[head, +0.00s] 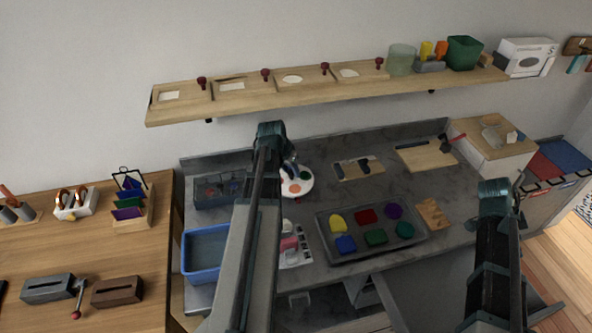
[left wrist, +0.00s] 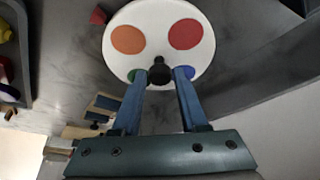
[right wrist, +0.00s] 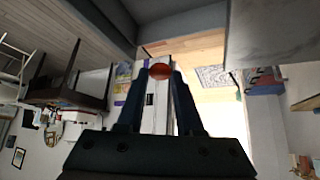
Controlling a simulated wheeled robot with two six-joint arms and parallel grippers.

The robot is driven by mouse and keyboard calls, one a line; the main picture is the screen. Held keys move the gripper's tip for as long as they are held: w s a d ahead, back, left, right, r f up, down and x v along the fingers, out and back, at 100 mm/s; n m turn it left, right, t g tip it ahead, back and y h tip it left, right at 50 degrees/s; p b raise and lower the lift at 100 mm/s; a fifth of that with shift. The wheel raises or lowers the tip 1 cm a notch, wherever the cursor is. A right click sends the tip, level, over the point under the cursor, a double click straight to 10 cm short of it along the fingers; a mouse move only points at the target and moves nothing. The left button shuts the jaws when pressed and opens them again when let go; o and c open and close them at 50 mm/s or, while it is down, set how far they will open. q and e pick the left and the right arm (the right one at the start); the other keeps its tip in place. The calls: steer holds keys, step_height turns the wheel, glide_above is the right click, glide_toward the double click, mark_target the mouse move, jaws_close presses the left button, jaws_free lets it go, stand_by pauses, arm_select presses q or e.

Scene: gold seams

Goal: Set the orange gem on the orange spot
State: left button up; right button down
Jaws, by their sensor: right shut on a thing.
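The orange gem (right wrist: 160,71) is red-orange and sits between the fingertips of my right gripper (right wrist: 160,76), which is shut on it. Floor and furniture show beyond it in the right wrist view; the head view does not show this gem. A white round plate (left wrist: 158,12) bears an orange spot (left wrist: 128,40), a red spot (left wrist: 186,34), and partly hidden green and blue spots. My left gripper (left wrist: 165,76) is open, its fingers either side of the plate's black knob (left wrist: 160,70). In the head view the plate (head: 307,187) stands on the counter, partly behind my left gripper (head: 289,168).
A dark tray (head: 331,250) of several coloured pieces lies right of the plate. A blue bin (head: 199,255) and a dark box (head: 217,192) stand to the left. A long shelf (head: 300,95) hangs above.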

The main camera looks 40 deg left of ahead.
arm_select(q)
jaws_close()
stand_by(1.1)
